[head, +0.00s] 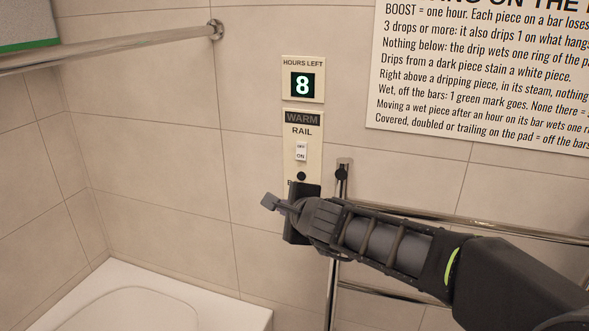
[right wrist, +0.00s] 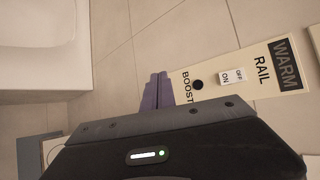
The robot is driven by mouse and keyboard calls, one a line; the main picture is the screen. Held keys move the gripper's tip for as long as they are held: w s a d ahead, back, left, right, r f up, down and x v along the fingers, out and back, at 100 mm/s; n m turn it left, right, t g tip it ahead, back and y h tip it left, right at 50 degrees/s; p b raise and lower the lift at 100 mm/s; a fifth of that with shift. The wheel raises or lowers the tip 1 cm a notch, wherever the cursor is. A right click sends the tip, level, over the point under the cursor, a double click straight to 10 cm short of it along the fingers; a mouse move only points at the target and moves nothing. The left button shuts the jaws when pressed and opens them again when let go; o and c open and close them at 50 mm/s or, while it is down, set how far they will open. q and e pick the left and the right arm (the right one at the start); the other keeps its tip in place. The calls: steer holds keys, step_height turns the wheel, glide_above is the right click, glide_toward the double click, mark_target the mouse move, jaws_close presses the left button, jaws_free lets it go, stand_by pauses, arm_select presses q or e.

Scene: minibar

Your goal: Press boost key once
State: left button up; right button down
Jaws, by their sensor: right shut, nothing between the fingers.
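The control panel (head: 315,150) is a cream plate on the tiled wall, with WARM RAIL lettering and a white OFF/ON rocker switch (head: 301,151). Below the switch is a round black dot (head: 301,176); it also shows in the right wrist view (right wrist: 197,84), beside the BOOST lettering (right wrist: 186,88). My right gripper (head: 271,202) is shut and empty, in front of the lower end of the panel. In the right wrist view its fingers (right wrist: 157,91) lie just past the BOOST lettering. My gripper hides whatever is below that lettering. Contact cannot be told. My left gripper is out of view.
The HOURS LEFT display (head: 302,85) above the panel reads 8. A chrome towel rail (head: 470,222) stands right of the panel, behind my right arm. A printed notice (head: 480,75) hangs upper right. A bar (head: 120,48) is upper left, above a white tub (head: 150,290).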

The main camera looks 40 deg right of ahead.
mark_target(301, 177)
steer(key=shift+d+r, duration=0.1)
steer(key=shift+r, duration=0.4)
steer(key=w+d+p, duration=0.3)
steer(key=w+d, duration=0.2)
steer(key=d, duration=0.2)
steer(key=shift+d, duration=0.15)
stand_by(0.6)
steer(key=shift+w+d, duration=0.25)
stand_by(1.6)
